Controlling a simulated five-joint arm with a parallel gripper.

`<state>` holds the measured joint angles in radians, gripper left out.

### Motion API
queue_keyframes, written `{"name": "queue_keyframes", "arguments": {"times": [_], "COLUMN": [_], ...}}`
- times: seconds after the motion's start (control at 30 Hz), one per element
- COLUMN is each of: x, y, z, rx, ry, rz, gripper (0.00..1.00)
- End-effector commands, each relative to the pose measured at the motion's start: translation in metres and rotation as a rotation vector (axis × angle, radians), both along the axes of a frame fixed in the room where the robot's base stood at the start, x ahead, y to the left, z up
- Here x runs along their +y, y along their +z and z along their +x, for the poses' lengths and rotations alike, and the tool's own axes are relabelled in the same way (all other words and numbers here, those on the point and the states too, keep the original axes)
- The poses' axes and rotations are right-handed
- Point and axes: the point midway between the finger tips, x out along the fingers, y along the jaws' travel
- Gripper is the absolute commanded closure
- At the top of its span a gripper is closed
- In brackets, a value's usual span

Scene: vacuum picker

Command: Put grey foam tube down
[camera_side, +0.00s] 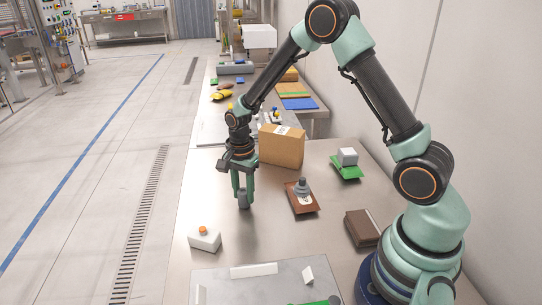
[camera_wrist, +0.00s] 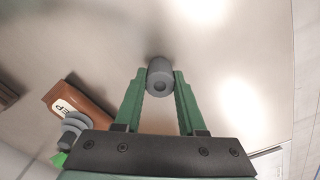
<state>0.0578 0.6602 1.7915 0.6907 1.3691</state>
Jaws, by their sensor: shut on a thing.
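The grey foam tube (camera_wrist: 159,84) is a short grey cylinder with a hole in its end. It is pinched between the two green fingers of my gripper (camera_wrist: 160,76) in the wrist view. In the side view my gripper (camera_side: 243,188) points down over the left part of the steel table (camera_side: 262,232), with the tube (camera_side: 244,200) at its fingertips. The tube is low over the bare tabletop; I cannot tell whether it touches.
A cardboard box (camera_side: 281,148) stands behind my gripper. A brown block (camera_side: 303,205) with a label and grey stepped piece lies to the right. A white box with an orange button (camera_side: 204,240) is front left. A grey plate (camera_side: 258,287) lies in front.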

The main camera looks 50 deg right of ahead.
Motion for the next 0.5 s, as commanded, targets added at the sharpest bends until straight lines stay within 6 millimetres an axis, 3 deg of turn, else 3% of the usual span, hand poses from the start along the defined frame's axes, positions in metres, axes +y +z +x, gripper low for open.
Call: {"name": "queue_keyframes", "arguments": {"times": [0.4, 0.43, 0.5], "x": [0.0, 0.0, 0.0], "y": [-0.0043, -0.0042, -0.004], "z": [0.0004, 0.0005, 0.0005], "rx": [-0.001, -0.001, -0.001], "ry": [0.0, 0.0, 0.0], "rz": [0.0, 0.0, 0.0], "gripper": [1.0, 0.53, 0.31]}}
